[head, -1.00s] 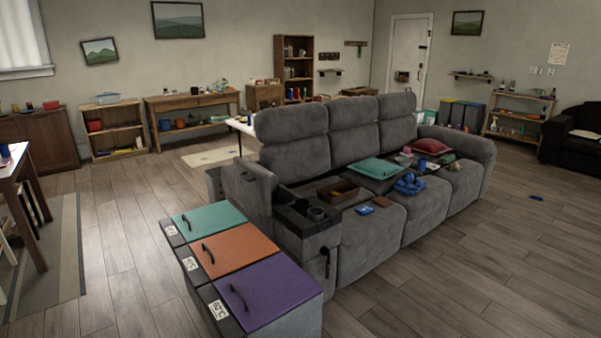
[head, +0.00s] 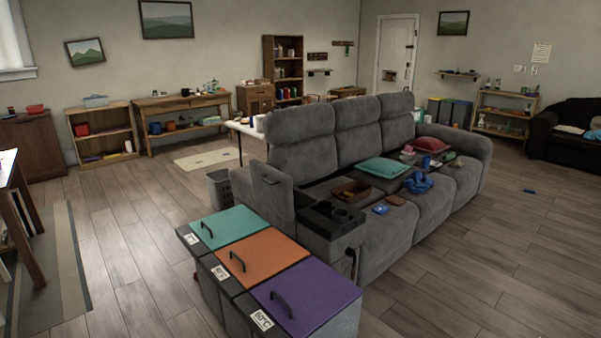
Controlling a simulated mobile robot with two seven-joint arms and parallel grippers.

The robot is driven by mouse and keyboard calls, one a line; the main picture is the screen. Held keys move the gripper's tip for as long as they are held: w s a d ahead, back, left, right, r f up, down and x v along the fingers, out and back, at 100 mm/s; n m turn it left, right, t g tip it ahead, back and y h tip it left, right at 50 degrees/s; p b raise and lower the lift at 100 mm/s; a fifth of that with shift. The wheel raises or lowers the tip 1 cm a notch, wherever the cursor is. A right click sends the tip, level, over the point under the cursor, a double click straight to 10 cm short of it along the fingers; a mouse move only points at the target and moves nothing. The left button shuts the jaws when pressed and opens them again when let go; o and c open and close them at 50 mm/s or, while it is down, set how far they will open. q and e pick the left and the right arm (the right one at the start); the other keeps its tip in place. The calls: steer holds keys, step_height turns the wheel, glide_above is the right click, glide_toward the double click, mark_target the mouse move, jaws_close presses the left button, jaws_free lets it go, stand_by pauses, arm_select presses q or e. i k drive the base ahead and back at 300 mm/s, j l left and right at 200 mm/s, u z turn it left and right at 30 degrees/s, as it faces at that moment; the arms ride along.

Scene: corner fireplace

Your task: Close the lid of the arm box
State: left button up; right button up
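The arm box is in the near left armrest of the grey sofa in the head view. Its dark top (head: 318,218) has round cup holders. A grey padded panel, which looks like the lid (head: 276,205), stands raised at the left rear of this top, with a small tab on its face. The lid looks open. The inside of the box is hard to make out from here. Neither of my grippers shows in the head view.
Three lidded bins, teal (head: 226,225), orange (head: 262,258) and purple (head: 310,295), stand in front of the armrest. A grey basket (head: 219,190) stands behind them. Cushions and small items lie on the sofa seats (head: 405,222). The floor (head: 130,230) at left is open.

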mark_target(272, 188)
steer(key=i+j, duration=0.15)
steer(key=j, duration=0.2)
steer(key=i+j, duration=0.1)
steer(key=j, duration=0.25)
steer(key=i+j, duration=0.15)
steer(key=j, duration=0.2)
steer(key=i+j, duration=0.35)
steer(key=i+j+u, duration=0.15)
steer(key=i+j, duration=0.2)
steer(key=i, duration=0.15)
steer(key=i+j+u, duration=0.1)
steer(key=i+j, duration=0.2)
steer(key=i, duration=0.2)
steer(key=i+j+u, duration=0.15)
steer(key=i, duration=0.35)
steer(key=i+j+u, duration=0.15)
steer(key=i+j, duration=0.15)
steer(key=i, duration=0.25)
